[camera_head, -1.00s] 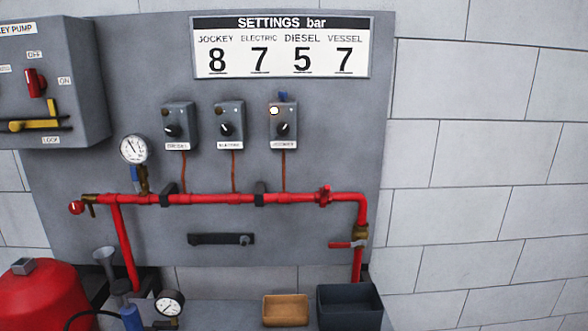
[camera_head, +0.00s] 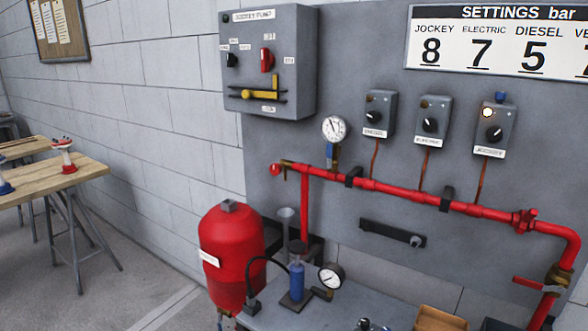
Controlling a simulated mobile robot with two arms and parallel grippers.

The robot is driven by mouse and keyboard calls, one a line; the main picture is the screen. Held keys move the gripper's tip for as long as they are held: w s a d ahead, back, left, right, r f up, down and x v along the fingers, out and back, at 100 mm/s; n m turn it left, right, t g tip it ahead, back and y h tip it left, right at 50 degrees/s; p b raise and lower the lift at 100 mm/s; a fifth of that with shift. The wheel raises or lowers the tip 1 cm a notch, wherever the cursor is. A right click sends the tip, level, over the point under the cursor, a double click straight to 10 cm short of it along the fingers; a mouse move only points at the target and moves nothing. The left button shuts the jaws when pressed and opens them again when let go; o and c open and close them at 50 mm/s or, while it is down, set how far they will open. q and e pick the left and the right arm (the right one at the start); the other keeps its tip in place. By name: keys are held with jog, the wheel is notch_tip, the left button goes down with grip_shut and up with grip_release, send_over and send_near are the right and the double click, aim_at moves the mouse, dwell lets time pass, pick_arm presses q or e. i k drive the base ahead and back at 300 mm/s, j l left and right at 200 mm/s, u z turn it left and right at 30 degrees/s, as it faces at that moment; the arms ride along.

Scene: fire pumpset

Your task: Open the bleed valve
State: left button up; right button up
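A red pipe (camera_head: 395,190) runs along the grey panel. Its left end has a small red knob (camera_head: 275,169) and a brass-coloured fitting. A red star-shaped handwheel (camera_head: 524,221) sits on the pipe near its right bend. A brass valve with a red lever (camera_head: 530,284) is on the downward leg at the lower right; the lever lies across the pipe. A gauge (camera_head: 334,129) stands above the pipe on a blue-handled brass valve (camera_head: 332,155). No label tells which of these is the bleed valve. Neither of my grippers can be made out.
A red vessel (camera_head: 232,255) stands left of a grey bench (camera_head: 330,318) holding a blue hand pump (camera_head: 297,281), a second gauge (camera_head: 330,277) and a tan tray (camera_head: 440,318). A jockey pump box (camera_head: 270,60) hangs above. A wooden table (camera_head: 60,180) stands left, with open floor between.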

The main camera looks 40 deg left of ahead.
aim_at(274, 169)
jog(key=u, duration=1.25)
